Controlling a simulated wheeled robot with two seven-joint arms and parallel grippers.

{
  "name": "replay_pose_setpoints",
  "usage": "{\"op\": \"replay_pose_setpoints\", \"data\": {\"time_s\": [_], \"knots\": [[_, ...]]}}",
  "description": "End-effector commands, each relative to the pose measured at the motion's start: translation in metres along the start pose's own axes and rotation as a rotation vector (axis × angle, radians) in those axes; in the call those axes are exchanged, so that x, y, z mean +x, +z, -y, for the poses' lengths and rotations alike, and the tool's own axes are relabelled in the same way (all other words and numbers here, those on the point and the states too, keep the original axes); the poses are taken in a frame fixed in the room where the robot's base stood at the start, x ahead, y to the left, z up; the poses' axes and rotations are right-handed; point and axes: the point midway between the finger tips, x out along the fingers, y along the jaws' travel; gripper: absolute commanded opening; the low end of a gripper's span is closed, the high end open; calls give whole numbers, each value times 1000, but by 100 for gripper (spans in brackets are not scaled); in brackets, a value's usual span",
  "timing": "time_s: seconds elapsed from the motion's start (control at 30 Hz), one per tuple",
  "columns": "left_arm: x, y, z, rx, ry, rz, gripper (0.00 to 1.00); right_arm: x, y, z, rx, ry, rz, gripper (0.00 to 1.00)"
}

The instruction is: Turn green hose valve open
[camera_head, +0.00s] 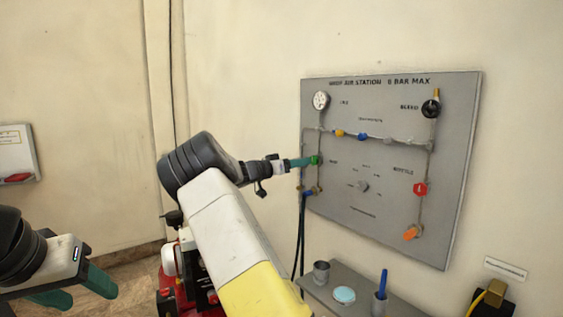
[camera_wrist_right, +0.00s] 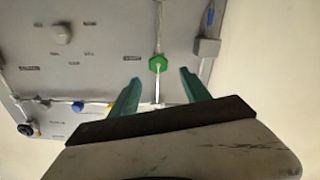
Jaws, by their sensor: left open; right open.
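The green hose valve (camera_head: 315,160) is on the left side of the grey panel (camera_head: 390,215), on a vertical pipe. In the right wrist view the green valve (camera_wrist_right: 157,64) lies between and just beyond the fingertips. My right gripper (camera_head: 308,162) reaches the panel's left edge with its teal fingers beside the valve. In the wrist view its two fingers (camera_wrist_right: 162,75) are spread apart with nothing between them; contact with the valve cannot be told. My left gripper (camera_head: 88,287) is open and empty at the lower left, far from the panel.
The panel also carries a gauge (camera_head: 320,100), a black knob (camera_head: 431,108), a red valve (camera_head: 420,188) and an orange handle (camera_head: 411,233). Below is a grey shelf (camera_head: 318,292) with a metal cup (camera_head: 321,272) and blue-white disc (camera_head: 344,295). Dark hoses hang at the panel's left.

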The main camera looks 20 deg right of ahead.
Motion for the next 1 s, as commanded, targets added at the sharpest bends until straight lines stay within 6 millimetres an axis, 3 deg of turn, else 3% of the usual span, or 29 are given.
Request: {"op": "replay_pose_setpoints", "data": {"time_s": [0.2, 0.4, 0.77, 1.0], "knots": [[0, 0, 0, 0, 0, 0, 55, 37, 2, -2, -3, 3, 4, 55], [0, 0, 0, 0, 0, 0, 55, 62, 2, -1, -1, 2, 5, 55], [0, 0, 0, 0, 0, 0, 55, 69, 2, -1, -2, 1, 6, 55], [0, 0, 0, 0, 0, 0, 55, 69, 2, -1, -2, 1, 6, 12]]}}
